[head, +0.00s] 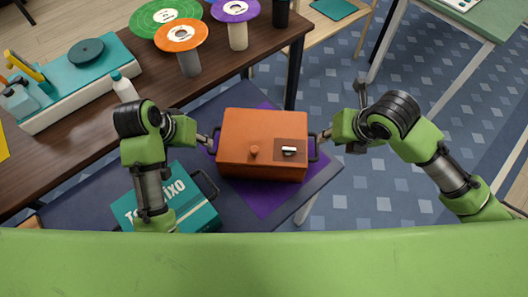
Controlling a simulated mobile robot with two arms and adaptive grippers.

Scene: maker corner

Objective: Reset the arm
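An orange box (262,135) with a knob and a small white switch on a brown panel is in the middle of the head view. It has a dark handle on each side. My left gripper (207,139) is at the box's left handle. My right gripper (324,137) is at its right handle. The fingertips are too small to show whether they close around the handles. The box is over a purple mat (250,196) on a dark table; I cannot tell whether it rests on it or is slightly lifted.
A teal case (198,212) with white lettering lies at the lower left, partly behind my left arm. A brown bench (150,72) at the upper left holds a teal-and-white machine (70,88), a white bottle (123,87) and disc-topped stands (188,60). Patterned floor is open on the right.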

